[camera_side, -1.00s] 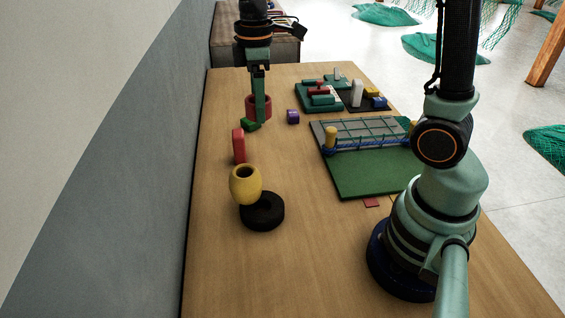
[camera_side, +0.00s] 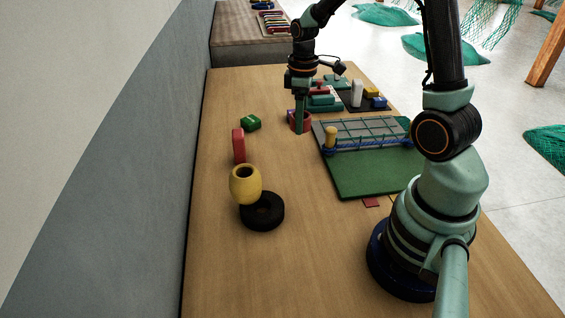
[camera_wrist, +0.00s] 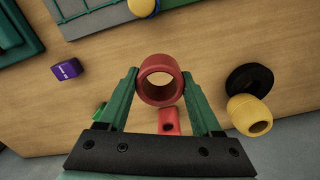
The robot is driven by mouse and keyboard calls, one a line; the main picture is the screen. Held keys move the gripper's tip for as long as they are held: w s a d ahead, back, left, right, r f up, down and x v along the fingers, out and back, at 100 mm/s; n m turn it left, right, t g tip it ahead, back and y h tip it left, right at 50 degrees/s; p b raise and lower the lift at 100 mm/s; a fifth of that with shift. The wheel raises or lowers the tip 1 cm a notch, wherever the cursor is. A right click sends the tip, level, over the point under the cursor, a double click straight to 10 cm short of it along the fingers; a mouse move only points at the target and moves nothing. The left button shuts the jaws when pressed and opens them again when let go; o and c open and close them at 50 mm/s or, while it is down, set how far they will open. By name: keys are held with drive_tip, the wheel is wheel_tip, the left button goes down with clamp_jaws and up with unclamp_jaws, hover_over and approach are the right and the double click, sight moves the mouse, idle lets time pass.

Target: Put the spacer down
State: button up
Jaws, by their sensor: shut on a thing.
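A red hollow ring, which I take to be the spacer (camera_side: 307,122), is between the fingers of my gripper (camera_side: 299,127) in the side view. In the wrist view the ring (camera_wrist: 160,62) sits between the two green fingers of my gripper (camera_wrist: 160,78), its opening facing the camera. The fingers are shut on it. It is close over the wooden table (camera_side: 225,265), left of the green board; I cannot tell if it touches the wood.
The green board (camera_side: 370,178) with a net and yellow post lies to the right. Behind are trays of blocks (camera_side: 322,101). A green block (camera_side: 250,123), red block (camera_side: 238,146), yellow barrel (camera_side: 245,187) and black ring (camera_side: 263,222) stand left. A purple block (camera_wrist: 67,70) is near.

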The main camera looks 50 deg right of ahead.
sight(299, 159)
wheel_tip(299, 159, down, 10)
idle(0.5)
drive_tip(key=o, duration=1.4)
drive_tip(key=shift+f, duration=0.15)
drive_tip(key=shift+c, duration=0.2)
wheel_tip(299, 159, up, 12)
drive_tip(key=s+a+r+m+t, duration=0.5)
drive_tip(key=s+a+r, duration=0.2)
drive_tip(key=a+r, duration=0.5)
drive_tip(key=shift+s+a+r+t, duration=0.2)
drive_tip(key=shift+a+r+t, duration=0.15)
drive_tip(key=shift+a, duration=0.45)
